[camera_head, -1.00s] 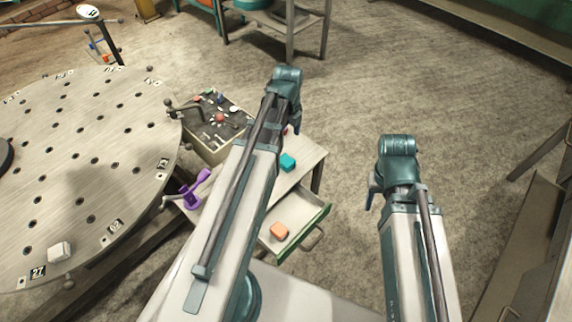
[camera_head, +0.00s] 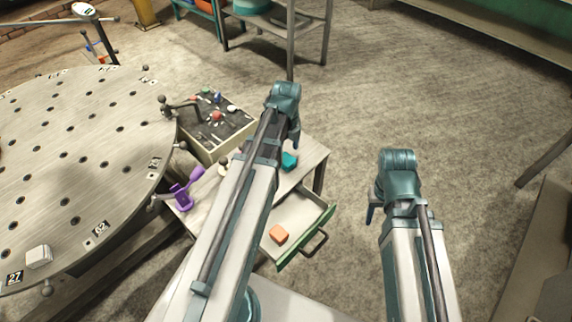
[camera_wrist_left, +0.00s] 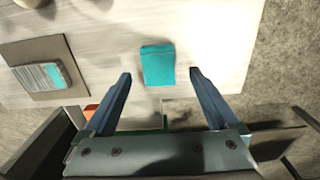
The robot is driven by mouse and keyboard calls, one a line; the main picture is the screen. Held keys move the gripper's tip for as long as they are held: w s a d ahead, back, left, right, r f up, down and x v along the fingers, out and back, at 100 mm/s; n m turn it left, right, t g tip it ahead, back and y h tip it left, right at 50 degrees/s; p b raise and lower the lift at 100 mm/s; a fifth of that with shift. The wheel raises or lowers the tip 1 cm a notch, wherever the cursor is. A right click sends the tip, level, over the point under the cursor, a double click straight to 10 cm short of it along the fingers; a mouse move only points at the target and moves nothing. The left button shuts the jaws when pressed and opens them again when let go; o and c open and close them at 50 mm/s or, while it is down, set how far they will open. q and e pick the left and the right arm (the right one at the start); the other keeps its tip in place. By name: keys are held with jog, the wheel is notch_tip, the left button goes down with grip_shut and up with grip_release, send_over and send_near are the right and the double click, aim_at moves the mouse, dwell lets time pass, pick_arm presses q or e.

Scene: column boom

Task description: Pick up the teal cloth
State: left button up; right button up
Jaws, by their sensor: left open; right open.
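The teal cloth (camera_head: 290,160) lies as a small folded block on a light tabletop. In the left wrist view the cloth (camera_wrist_left: 157,66) lies just ahead of and between my left fingertips. My left gripper (camera_wrist_left: 161,74) is open and empty above the tabletop; in the head view the left gripper (camera_head: 295,136) hangs beside the cloth and partly hides it. My right gripper (camera_head: 371,212) hangs over the floor to the right, open, with its fingers mostly hidden by the wrist.
An open drawer (camera_head: 318,221) with an orange block (camera_head: 279,234) juts out below the tabletop. A purple clamp-like thing (camera_head: 184,190) and a bin of small parts (camera_head: 215,145) stand left. A large round perforated table (camera_head: 70,160) fills the left. Floor at right is clear.

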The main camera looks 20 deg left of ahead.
aim_at(286, 158)
pick_arm(q)
notch_tip(286, 158, down, 3)
jog(key=shift+a+f+b, duration=0.1)
jog(key=shift+f+b, duration=0.1)
jog(key=shift+b, duration=1.05)
jog(key=shift+r, duration=0.1)
jog(key=c, duration=1.4)
jog(key=shift+r, duration=0.1)
jog(key=shift+c, duration=0.2)
notch_tip(286, 158, up, 10)
jog(key=p, duration=1)
